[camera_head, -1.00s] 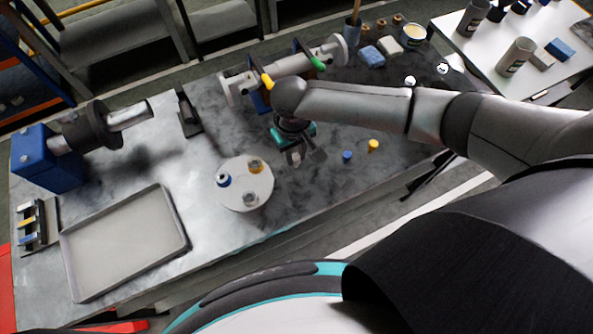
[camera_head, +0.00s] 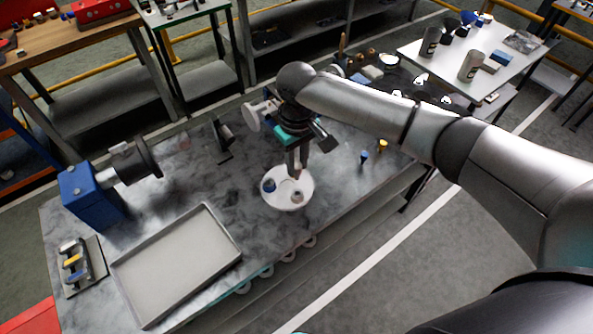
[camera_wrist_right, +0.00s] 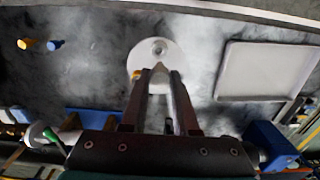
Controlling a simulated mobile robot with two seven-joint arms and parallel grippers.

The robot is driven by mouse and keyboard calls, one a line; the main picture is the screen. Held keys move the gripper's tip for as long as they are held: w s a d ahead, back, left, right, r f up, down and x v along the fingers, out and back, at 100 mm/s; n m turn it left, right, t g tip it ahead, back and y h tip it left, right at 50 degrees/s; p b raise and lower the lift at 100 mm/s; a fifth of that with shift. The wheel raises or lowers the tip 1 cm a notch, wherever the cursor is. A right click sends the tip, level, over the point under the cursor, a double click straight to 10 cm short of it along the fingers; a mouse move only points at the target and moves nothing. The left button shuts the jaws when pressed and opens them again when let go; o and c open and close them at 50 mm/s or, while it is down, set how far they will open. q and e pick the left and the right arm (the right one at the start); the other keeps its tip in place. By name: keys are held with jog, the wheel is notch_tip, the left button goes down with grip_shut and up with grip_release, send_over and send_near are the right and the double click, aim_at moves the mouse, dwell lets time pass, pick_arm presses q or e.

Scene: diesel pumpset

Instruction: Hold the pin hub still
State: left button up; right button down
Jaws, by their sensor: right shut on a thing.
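My left gripper is not in view.
A blue-topped piece (camera_head: 363,157) and a yellow one (camera_head: 383,145) stand right of the hub. An empty grey tray (camera_head: 128,267) lies to the left, with a blue stand (camera_head: 88,198) behind it. A dark bracket (camera_head: 222,135) stands beyond the hub.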

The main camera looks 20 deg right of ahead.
jog(key=shift+w+d, duration=0.15)
jog(key=shift+r+p, duration=0.2)
jog(key=shift+p, duration=0.55)
jog(key=shift+f+b, duration=0.7)
jog(key=shift+f, duration=0.7)
